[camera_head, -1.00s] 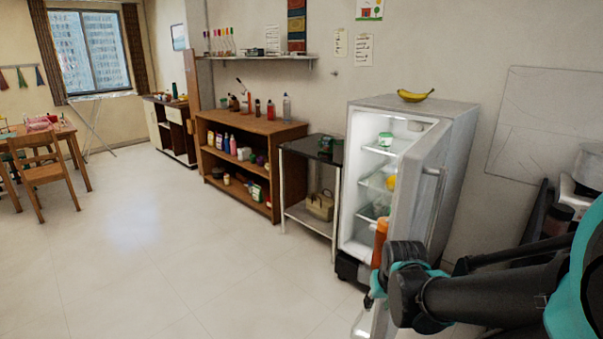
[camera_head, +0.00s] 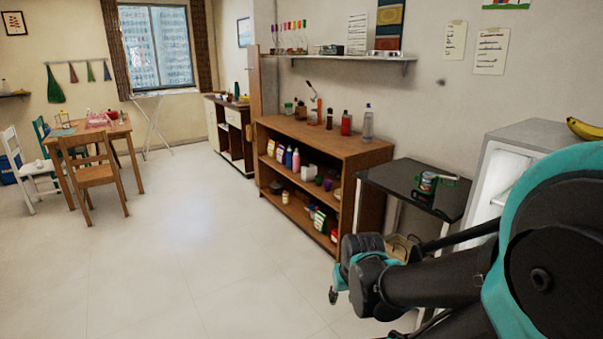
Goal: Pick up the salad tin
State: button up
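A small tin with green on it (camera_head: 428,182) stands on the black-topped side table (camera_head: 400,188), right of centre. It may be the salad tin, but its label is too small to read. A green handle-like piece shows at its right side, and I cannot tell whether it belongs to the tin. My arm crosses the lower right of the view, in front of the table's lower part. Only a small dark tip of my gripper (camera_head: 333,296) shows beyond the teal wrist, low and left of the table. Its fingers are mostly hidden.
A wooden shelf (camera_head: 325,140) with bottles and packets stands left of the side table. The floor at left and centre is clear up to the dining table (camera_head: 88,136).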

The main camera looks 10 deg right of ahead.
aim_at(428, 177)
jog(key=i+z, duration=0.25)
jog(key=i, duration=0.15)
jog(key=i+j+z, duration=0.25)
jog(key=i, duration=0.15)
jog(key=i+j+z, duration=0.15)
jog(key=i+z, duration=0.15)
jog(key=i, duration=0.1)
